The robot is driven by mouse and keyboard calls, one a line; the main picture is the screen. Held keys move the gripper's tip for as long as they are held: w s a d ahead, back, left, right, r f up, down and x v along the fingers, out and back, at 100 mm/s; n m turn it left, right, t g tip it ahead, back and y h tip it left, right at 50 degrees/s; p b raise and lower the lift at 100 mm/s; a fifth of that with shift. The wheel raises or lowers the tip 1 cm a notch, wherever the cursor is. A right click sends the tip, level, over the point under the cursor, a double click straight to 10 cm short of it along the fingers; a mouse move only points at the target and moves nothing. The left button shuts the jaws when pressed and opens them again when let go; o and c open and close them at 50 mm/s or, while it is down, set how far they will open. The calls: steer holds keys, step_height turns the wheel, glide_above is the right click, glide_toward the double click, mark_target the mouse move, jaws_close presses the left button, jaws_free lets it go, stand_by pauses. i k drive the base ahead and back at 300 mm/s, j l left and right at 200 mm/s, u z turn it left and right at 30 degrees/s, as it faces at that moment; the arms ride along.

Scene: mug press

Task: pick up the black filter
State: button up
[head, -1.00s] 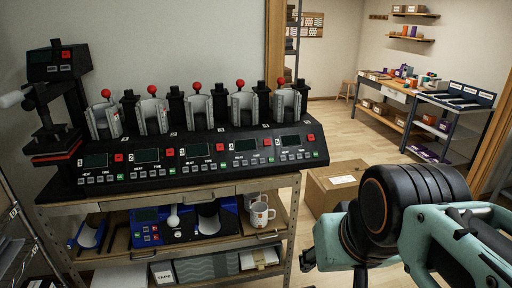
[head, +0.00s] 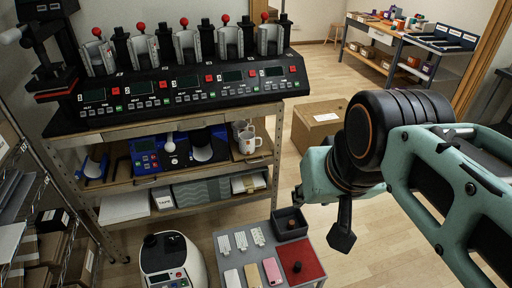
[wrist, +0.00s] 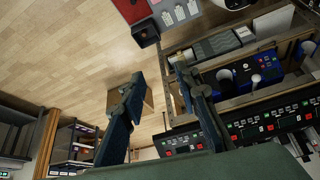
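I cannot tell for certain which thing is the black filter. A small round black object (head: 297,267) lies on the red part of a low grey-and-red surface (head: 312,262) at the bottom of the head view. An open black box (head: 291,226) stands at that surface's back corner; its contents are unclear. My gripper (head: 320,217) is in the air to the right of the box, apart from it. In the wrist view my gripper (wrist: 160,110) has its two fingers spread, with nothing between them. That view also shows the black box (wrist: 146,36).
A bench (head: 200,118) carries a row of mug presses (head: 185,85), with mugs (head: 249,139) on its shelf. A cardboard box (head: 318,122) is on the floor. A white machine (head: 172,262) and wire shelving (head: 50,185) stand left. Floor right of the low surface is clear.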

mark_target(298, 267)
steer(key=k, duration=1.2)
